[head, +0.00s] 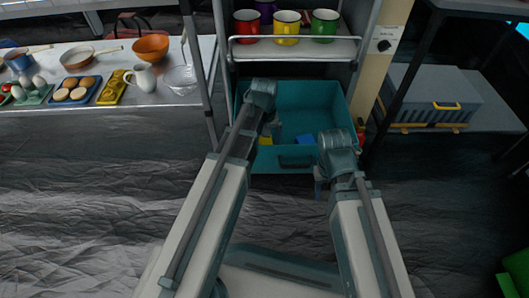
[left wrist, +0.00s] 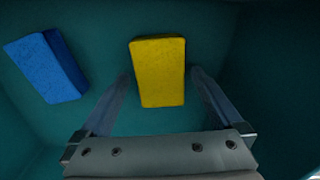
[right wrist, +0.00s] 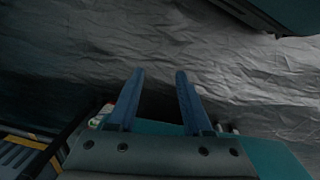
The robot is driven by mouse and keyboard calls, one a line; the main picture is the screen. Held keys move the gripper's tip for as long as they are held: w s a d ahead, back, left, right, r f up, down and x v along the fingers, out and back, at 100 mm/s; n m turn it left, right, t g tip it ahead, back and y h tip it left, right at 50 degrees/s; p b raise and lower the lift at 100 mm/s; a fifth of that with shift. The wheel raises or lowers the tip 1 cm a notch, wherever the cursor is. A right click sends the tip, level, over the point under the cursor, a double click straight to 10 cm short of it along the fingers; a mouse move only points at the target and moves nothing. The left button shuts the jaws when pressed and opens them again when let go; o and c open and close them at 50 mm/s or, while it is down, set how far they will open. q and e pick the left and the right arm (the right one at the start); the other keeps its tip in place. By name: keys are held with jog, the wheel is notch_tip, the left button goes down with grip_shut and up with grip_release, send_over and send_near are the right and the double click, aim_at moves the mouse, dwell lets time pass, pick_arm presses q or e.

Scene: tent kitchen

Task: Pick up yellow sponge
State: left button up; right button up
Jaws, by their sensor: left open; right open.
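The yellow sponge (head: 265,140) lies in the open teal drawer (head: 335,98), partly hidden by my left arm in the head view. In the left wrist view the yellow sponge (left wrist: 158,72) lies on the drawer floor, showing between the two fingers of my left gripper (left wrist: 160,75). That gripper is open and holds nothing; I cannot tell how far above the sponge it is. My right gripper (right wrist: 159,72) is open and empty, pointing down near the drawer's front right corner.
A blue sponge (left wrist: 46,66) lies left of the yellow one in the left wrist view. Drawer walls surround both. A shelf with red, yellow and green mugs (head: 286,27) is above the drawer. A food table (head: 110,95) stands left and a grey case (head: 435,98) right.

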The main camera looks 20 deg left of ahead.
pick_arm(q)
jog(key=shift+f+b, duration=0.3)
jog(key=shift+f, duration=0.45)
pick_arm(e)
jog(key=shift+f, duration=0.65)
pick_arm(q)
jog(key=shift+r, duration=0.1)
jog(key=c, duration=1.2)
jog(key=shift+r, duration=0.1)
pick_arm(e)
jog(key=shift+r, duration=0.1)
pick_arm(q)
notch_tip(320, 180, up, 10)
jog(key=p, duration=1)
pick_arm(e)
notch_tip(320, 180, up, 10)
